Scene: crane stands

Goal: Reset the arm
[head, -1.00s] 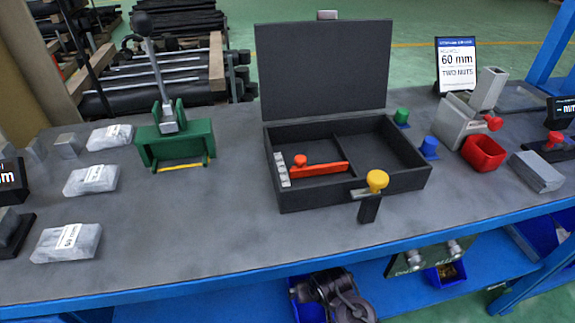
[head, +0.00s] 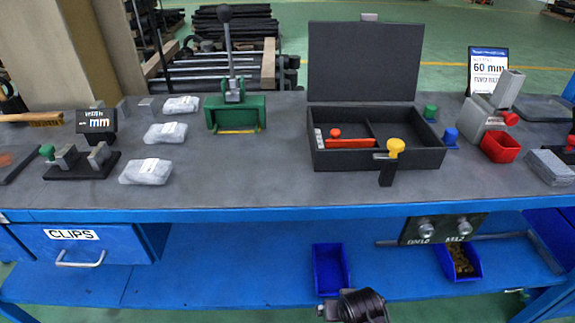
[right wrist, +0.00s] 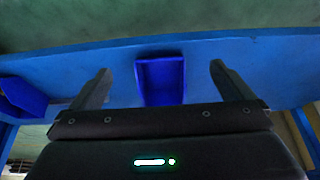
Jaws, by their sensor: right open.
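My right gripper (right wrist: 160,85) is open and empty in the right wrist view, its two fingers spread wide. Between them, farther off, a blue bin (right wrist: 160,80) rests on the blue lower shelf. In the head view a dark part of my arm (head: 362,306) shows at the bottom edge, in front of the bench and below the bench top. The same blue bin (head: 331,270) is just up and left of it. My left gripper is in neither current view.
The bench top (head: 270,190) carries an open black case (head: 340,155), a green lever press (head: 235,113), wrapped packs (head: 147,172) and a red bin (head: 500,147). A second blue bin (head: 458,262) sits on the lower shelf (head: 230,280). The bench's blue front edge runs across the view.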

